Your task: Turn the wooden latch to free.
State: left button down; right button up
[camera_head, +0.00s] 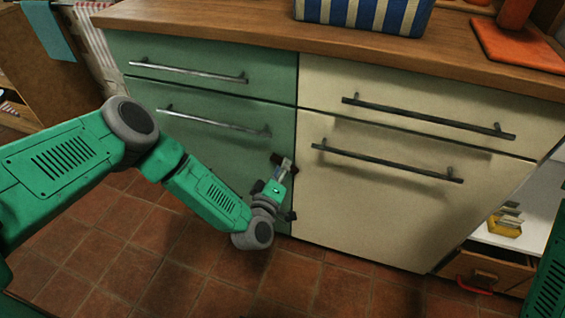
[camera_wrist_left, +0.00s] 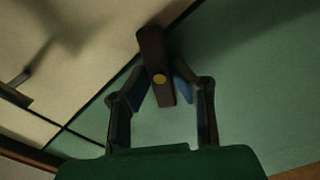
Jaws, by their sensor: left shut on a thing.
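The wooden latch (camera_wrist_left: 154,52) is a dark brown bar with a round brass-coloured pivot. In the left wrist view it stands close to upright, slightly tilted. Its pivot is over the green door (camera_wrist_left: 240,75), and its upper end lies across the seam towards the cream door (camera_wrist_left: 60,60). My left gripper (camera_wrist_left: 161,86) is shut on the latch, one finger on each side of its lower part. In the head view my left gripper (camera_head: 279,175) is at the green door's right edge, where the latch is small and mostly hidden. My right gripper is out of view.
Long bar handles stick out from the green front (camera_head: 214,120) and the cream front (camera_head: 388,166). A wooden countertop (camera_head: 220,22) carries a striped box (camera_head: 362,14). An open drawer (camera_head: 495,268) is at the lower right. The tiled floor in front is clear.

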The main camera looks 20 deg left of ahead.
pick_arm(q)
jog(key=shift+f+m+p, duration=0.1)
jog(key=shift+m+p, duration=2.3)
jog(key=shift+m, duration=3.5)
jog(key=shift+s+f, duration=0.1)
jog(key=c, duration=1.4)
grip_release()
jog(key=s, duration=1.1)
jog(key=shift+s+a, duration=0.15)
jog(key=shift+s, duration=0.25)
